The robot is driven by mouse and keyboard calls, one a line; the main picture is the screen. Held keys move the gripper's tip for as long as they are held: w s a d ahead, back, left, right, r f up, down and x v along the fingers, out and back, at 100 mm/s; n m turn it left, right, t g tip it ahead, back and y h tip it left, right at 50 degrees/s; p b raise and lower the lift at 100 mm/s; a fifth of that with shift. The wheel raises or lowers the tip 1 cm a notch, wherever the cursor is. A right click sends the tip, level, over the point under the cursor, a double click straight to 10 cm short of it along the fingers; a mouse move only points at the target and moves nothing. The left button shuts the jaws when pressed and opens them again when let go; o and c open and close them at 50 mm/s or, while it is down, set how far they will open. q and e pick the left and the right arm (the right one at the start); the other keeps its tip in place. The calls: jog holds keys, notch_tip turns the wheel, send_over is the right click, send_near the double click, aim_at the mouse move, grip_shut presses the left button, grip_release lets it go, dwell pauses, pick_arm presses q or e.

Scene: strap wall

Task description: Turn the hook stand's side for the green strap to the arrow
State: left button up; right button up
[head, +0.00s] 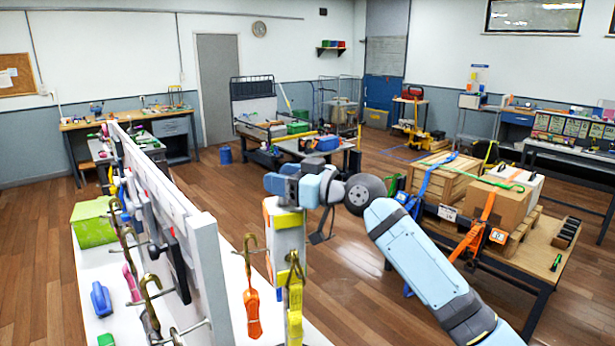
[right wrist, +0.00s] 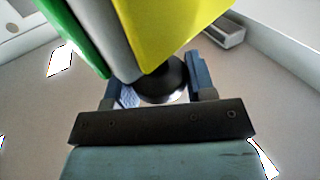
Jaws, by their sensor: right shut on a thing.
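The hook stand (head: 287,245) is a pale upright post on the bench at the lower middle of the head view. Its yellow-topped side faces me, with a yellow strap (head: 294,315) on its hook. An orange-marked side shows at left, with an orange strap (head: 252,312) hanging from a hook. The green-marked side is hidden in the head view; the right wrist view shows a green panel (right wrist: 75,35) beside a yellow one (right wrist: 175,30). My right gripper (head: 290,190) is over the stand's top, its fingers (right wrist: 160,78) shut around a dark round knob (right wrist: 170,92). I cannot make out the arrow.
A white wall panel (head: 170,205) with several hooks and straps stands left of the stand. A green bag (head: 93,222) and a blue item (head: 101,299) lie behind it. Strapped boxes (head: 495,205) sit on a table at right. Open floor lies between.

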jog(key=o, duration=1.2)
jog(key=shift+d, duration=0.1)
jog(key=b+v, duration=0.3)
jog(key=v, duration=1)
jog(key=shift+s+d+b, duration=0.2)
jog(key=shift+d+b, duration=0.15)
jog(key=shift+b, duration=0.05)
jog(key=shift+c, duration=0.4)
